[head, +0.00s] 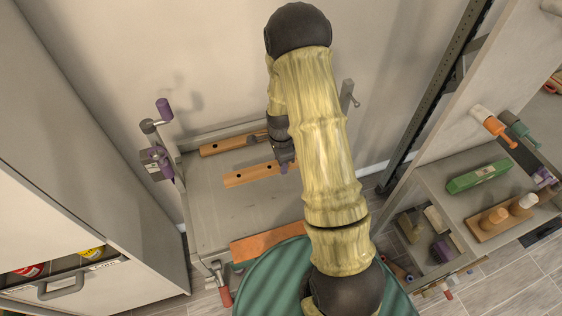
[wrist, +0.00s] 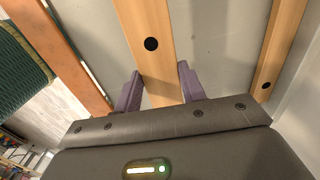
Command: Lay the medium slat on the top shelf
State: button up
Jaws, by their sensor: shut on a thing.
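A light wooden slat with dark holes, which I take for the medium slat (head: 248,177), is in the middle of the grey top shelf (head: 215,212) of the rack. My gripper (head: 284,158) is shut on this slat near its right part in the head view. In the wrist view the slat (wrist: 142,20) runs between the purple fingers (wrist: 160,85). I cannot tell whether it touches the shelf or hangs just above it. My arm hides its right end in the head view.
A similar slat (head: 222,146) lies behind, along the shelf's back. A reddish-brown board (head: 265,243) lies at the front edge. Purple-topped fittings (head: 155,162) stand at the left. A cabinet (head: 75,150) is at left; a shelf unit with a green block (head: 478,176) is at right.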

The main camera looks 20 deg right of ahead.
aim_at(281, 182)
jog(key=shift+f+b, duration=2.6)
jog(key=shift+f, duration=1.35)
jog(key=shift+f+b, duration=0.4)
jog(key=shift+f, duration=0.15)
jog(key=o, duration=1.2)
jog(key=shift+c, duration=0.2)
notch_tip(281, 182, up, 18)
jog(key=shift+f+b, duration=0.25)
jog(key=shift+b, duration=0.1)
